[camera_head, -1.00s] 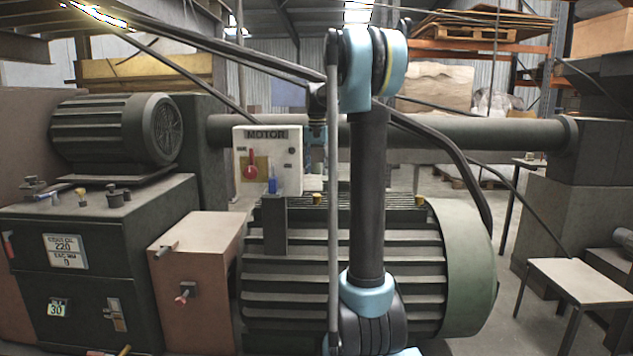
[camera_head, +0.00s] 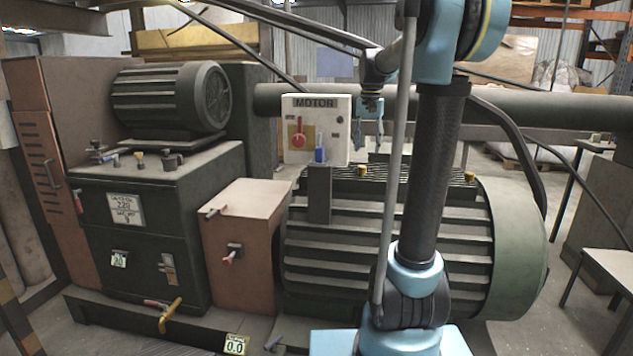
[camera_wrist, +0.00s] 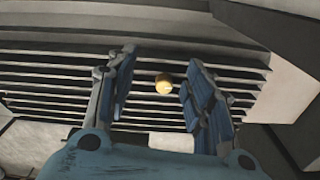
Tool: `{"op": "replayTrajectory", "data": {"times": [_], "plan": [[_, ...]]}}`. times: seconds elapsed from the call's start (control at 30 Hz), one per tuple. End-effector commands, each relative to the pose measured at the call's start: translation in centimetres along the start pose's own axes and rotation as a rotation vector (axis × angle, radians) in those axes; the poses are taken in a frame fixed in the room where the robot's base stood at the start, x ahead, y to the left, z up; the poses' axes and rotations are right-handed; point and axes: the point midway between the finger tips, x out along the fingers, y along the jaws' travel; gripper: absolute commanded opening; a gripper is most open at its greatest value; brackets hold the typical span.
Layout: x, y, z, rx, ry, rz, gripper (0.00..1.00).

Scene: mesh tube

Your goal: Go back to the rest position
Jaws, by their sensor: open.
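My gripper (camera_head: 368,138) hangs in front of the pipe, just right of the motor switch box, in the head view. In the wrist view my gripper (camera_wrist: 157,90) has its two blue-padded fingers spread apart with nothing between them touching either one. Beyond the fingers lies the ribbed motor housing (camera_wrist: 50,62) with a small yellow cap (camera_wrist: 164,84) on it. My arm's blue joints and dark link stand upright in front of the motor in the head view and hide part of it.
The white MOTOR box (camera_head: 327,150) with a red switch stands close left of my gripper. The large ribbed motor (camera_head: 330,255) lies below. A green cabinet (camera_head: 190,230) and a brown box (camera_head: 245,205) stand left. A long pipe (camera_head: 275,98) runs behind. A small table (camera_head: 612,270) stands right.

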Motion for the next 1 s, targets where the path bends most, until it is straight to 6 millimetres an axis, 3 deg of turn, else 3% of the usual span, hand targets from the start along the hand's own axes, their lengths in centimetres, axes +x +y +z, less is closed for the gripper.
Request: {"op": "replayTrajectory", "data": {"times": [0.47, 1.0], "plan": [[4.1, 3.9, 11.1, -0.108, 0.048, -0.013, 0.47], [12.3, 7.9, 22.5, -0.232, 0.103, -0.022, 0.47]]}}
